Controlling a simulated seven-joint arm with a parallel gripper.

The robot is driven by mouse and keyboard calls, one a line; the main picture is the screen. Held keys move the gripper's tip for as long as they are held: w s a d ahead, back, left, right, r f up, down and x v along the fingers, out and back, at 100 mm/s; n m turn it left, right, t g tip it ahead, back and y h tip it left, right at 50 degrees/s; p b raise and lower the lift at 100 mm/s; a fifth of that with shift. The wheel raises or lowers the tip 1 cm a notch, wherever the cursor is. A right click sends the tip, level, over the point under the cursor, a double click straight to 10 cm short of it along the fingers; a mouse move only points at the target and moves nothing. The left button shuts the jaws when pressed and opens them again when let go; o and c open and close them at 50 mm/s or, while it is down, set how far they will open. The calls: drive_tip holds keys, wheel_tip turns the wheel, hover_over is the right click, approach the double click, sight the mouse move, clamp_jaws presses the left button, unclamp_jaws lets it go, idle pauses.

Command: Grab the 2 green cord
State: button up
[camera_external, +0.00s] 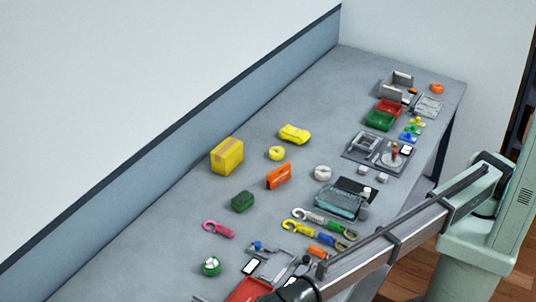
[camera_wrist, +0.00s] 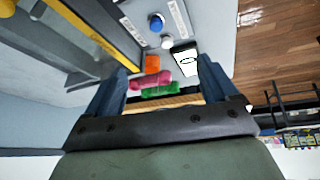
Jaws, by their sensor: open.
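In the wrist view, a green rolled or bundled piece (camera_wrist: 161,90), which looks like cord, lies beside a pink-red one (camera_wrist: 150,80). Both show between the fingers of my gripper (camera_wrist: 163,82), beyond the tips. My gripper is open, with nothing between its fingers that I can see held. In the external view a dark green bundle (camera_external: 243,201) lies on the table, and a round green and white item (camera_external: 211,266) lies nearer the front. I cannot tell whether either is cord. My arm covers the lower right there, and my fingertips are not clear.
A pink hooked cord (camera_external: 217,229), hooked straps (camera_external: 318,232), a yellow box (camera_external: 227,156) and an orange block (camera_external: 279,176) lie on the grey table (camera_external: 190,200). A red tray (camera_external: 250,291) is at the front edge. A low wall panel runs along the left.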

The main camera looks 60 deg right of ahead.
drive_tip(key=w+d+r+h, duration=0.2)
drive_tip(key=w+d+r, duration=0.1)
drive_tip(key=w+d, duration=1.15)
drive_tip(key=n+g+h, duration=0.1)
drive_tip(key=g, duration=0.1)
approach(211, 263)
wheel_tip(211, 263, down, 5)
drive_tip(key=shift+d+r, duration=0.1)
drive_tip(key=shift+r, duration=0.1)
drive_tip(key=shift+w+a+f, duration=0.1)
drive_tip(key=shift+a+f, duration=0.2)
drive_tip(key=shift+f, duration=0.55)
drive_tip(key=shift+a+f, duration=0.25)
drive_tip(key=shift+f, duration=0.55)
drive_tip(key=shift+w+a+f, duration=0.1)
drive_tip(key=shift+a+f, duration=0.2)
drive_tip(key=shift+f, duration=0.55)
drive_tip(key=shift+c, duration=0.5)
drive_tip(key=c, duration=1.1)
